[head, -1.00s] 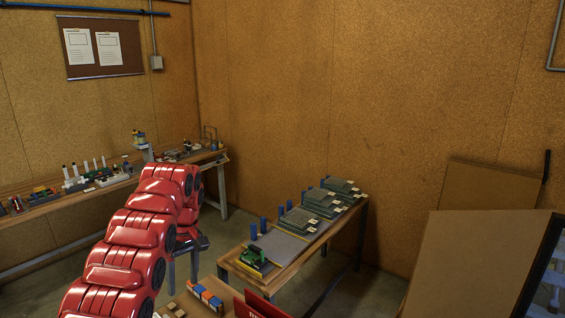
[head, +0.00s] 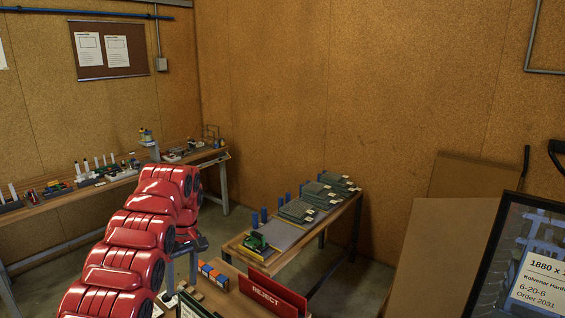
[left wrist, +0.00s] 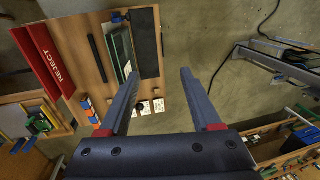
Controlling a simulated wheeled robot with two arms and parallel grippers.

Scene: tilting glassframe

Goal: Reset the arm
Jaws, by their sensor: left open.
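My left arm (head: 128,245), red and segmented, reaches up from the lower left of the head view. Its dark wrist end (head: 190,244) shows past the last red link, but the fingertips are hidden there. In the left wrist view my left gripper (left wrist: 155,85) has two dark fingers spread wide apart, with nothing between them. It hangs above the floor and the edge of a wooden table. My right gripper is not in view.
A wooden table with a red REJECT bin (head: 272,296) stands at the bottom centre. A table with stacked grey plates (head: 298,211) stands behind it. A long workbench (head: 62,208) runs along the left wall. A framed panel (head: 515,262) and cardboard sheets (head: 440,250) stand at right.

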